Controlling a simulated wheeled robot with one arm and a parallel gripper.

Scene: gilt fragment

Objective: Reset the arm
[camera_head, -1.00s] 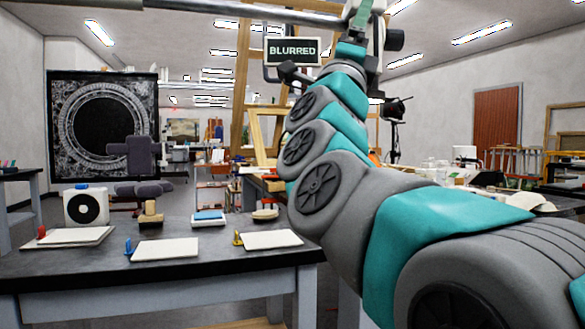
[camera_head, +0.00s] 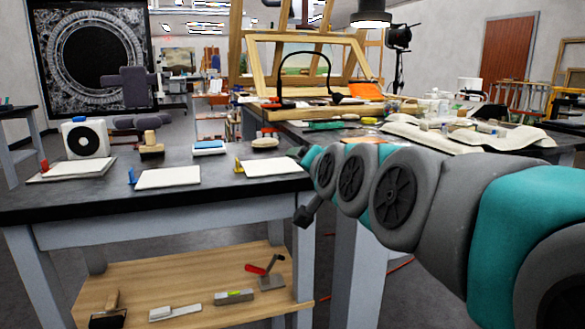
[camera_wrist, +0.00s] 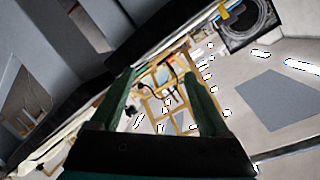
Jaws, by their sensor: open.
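My grey and teal arm comes in from the lower right in the head view and reaches towards the right end of the dark table (camera_head: 80,195). Its far end is foreshortened there, and I cannot make out the fingers in that view. In the wrist view my gripper (camera_wrist: 160,74) shows two dark green fingers spread apart. Nothing is held between them. The wrist view is strongly tilted, with a dark table edge close beside the fingers.
White panels (camera_head: 168,178) and small coloured pieces lie on the dark table, with a white speaker-like box (camera_head: 87,139) behind. A wooden shelf (camera_head: 190,275) below holds tools. A cluttered workbench (camera_head: 370,135) with a wooden easel frame (camera_head: 350,45) stands beyond my arm.

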